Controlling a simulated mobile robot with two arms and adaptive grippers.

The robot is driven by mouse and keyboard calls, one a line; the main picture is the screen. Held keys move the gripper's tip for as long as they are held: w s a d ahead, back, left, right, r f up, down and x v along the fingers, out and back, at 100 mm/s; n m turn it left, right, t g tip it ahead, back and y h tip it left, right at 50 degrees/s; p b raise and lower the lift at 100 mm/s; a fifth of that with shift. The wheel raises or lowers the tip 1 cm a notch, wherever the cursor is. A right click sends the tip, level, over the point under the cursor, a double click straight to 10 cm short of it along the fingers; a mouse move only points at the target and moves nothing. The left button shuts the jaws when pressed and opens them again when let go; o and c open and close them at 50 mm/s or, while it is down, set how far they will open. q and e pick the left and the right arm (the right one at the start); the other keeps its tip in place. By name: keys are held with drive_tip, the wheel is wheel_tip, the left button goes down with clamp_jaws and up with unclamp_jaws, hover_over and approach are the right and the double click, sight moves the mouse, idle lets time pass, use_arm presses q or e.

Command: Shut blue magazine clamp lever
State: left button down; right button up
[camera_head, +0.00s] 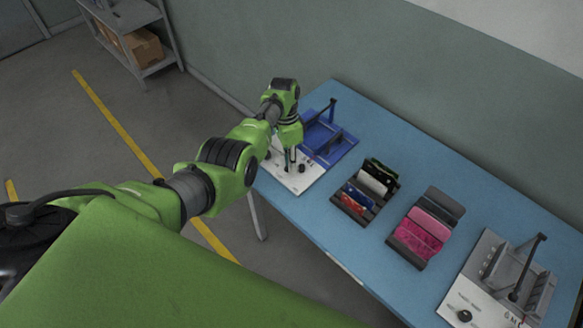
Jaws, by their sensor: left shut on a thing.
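The blue magazine fixture (346,143) sits at the far left end of the blue table, with a white front panel (307,180). A dark lever-like bar (325,109) rises at its back, tilted. My left gripper (291,164) points down over the white panel, at the front left of the blue fixture. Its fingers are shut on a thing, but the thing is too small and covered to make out. The gripper and wrist hide part of the fixture's left side. My right gripper is not in view.
A dark rack with several coloured pieces (365,195) and a rack with pink pieces (423,232) stand mid-table. Bare table (400,140) lies along the wall.

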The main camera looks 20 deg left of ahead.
use_arm(q)
drive_tip(key=shift+w+a+m+b, duration=0.1)
drive_tip(key=shift+w+m+b, duration=0.25)
drive_tip(key=shift+m, duration=0.45)
drive_tip(key=shift+r, duration=0.1)
drive_tip(key=c, duration=2)
unclamp_jaws()
drive_tip(key=r, duration=0.4)
drive_tip(key=w+a+r, duration=0.1)
drive_tip(key=r, duration=0.6)
drive_tip(key=shift+w+a+r, duration=0.15)
drive_tip(key=shift+w+r, duration=0.2)
drive_tip(key=shift+w, duration=0.05)
